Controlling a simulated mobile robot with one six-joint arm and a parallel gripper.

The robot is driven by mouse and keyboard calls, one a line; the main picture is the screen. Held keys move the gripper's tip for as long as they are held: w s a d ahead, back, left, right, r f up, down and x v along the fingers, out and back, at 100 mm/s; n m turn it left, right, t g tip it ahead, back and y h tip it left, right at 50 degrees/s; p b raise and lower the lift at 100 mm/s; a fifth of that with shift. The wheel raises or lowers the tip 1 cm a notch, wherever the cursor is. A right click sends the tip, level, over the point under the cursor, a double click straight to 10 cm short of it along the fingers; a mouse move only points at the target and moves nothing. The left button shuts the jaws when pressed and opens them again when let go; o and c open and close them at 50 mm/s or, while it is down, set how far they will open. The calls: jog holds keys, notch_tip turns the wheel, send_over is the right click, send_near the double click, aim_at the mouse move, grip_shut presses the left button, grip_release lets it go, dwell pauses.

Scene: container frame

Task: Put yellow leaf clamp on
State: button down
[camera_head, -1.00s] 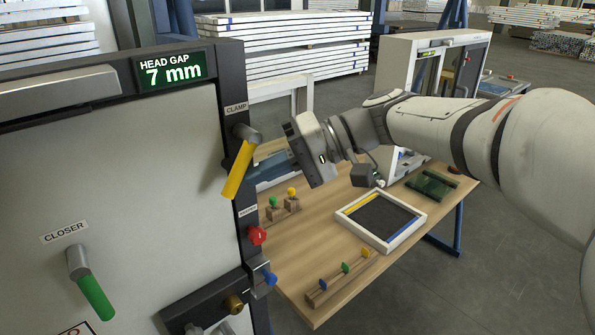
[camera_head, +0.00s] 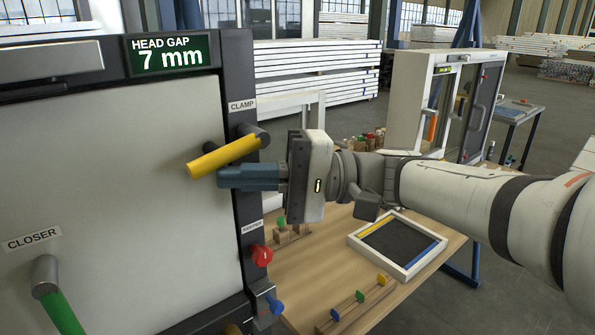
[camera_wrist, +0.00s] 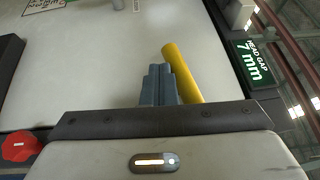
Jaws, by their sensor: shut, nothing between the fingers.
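The yellow clamp lever (camera_head: 224,157) is mounted on the dark frame beside the CLAMP label. It points left and slightly down over the pale leaf panel (camera_head: 110,190), and it also shows in the wrist view (camera_wrist: 184,72). My gripper (camera_head: 222,177) is shut and empty. Its blue-grey fingers lie just below the lever in the head view and beside it in the wrist view (camera_wrist: 160,84). The fingers look very close to the lever; I cannot tell whether they touch it. The display (camera_head: 171,56) reads HEAD GAP 7 mm.
A green closer lever (camera_head: 62,313) hangs at the lower left of the panel. A red knob (camera_head: 261,255) and a blue knob (camera_head: 274,304) stick out from the frame below my gripper. A wooden table (camera_head: 318,270) with a framed tray (camera_head: 352,240) stands to the right.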

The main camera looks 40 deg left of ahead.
jog(key=shift+s+a+r, duration=0.1)
jog(key=shift+s+r, duration=0.05)
jog(key=shift+s, duration=0.1)
dwell(0.7)
jog(key=w+d+f+b, duration=0.5)
jog(key=w+d+f, duration=0.1)
jog(key=w+d, duration=0.1)
jog(key=shift+w+d+f, duration=0.2)
jog(key=shift+w+f, duration=0.05)
jog(key=shift+f, duration=0.1)
dwell(0.5)
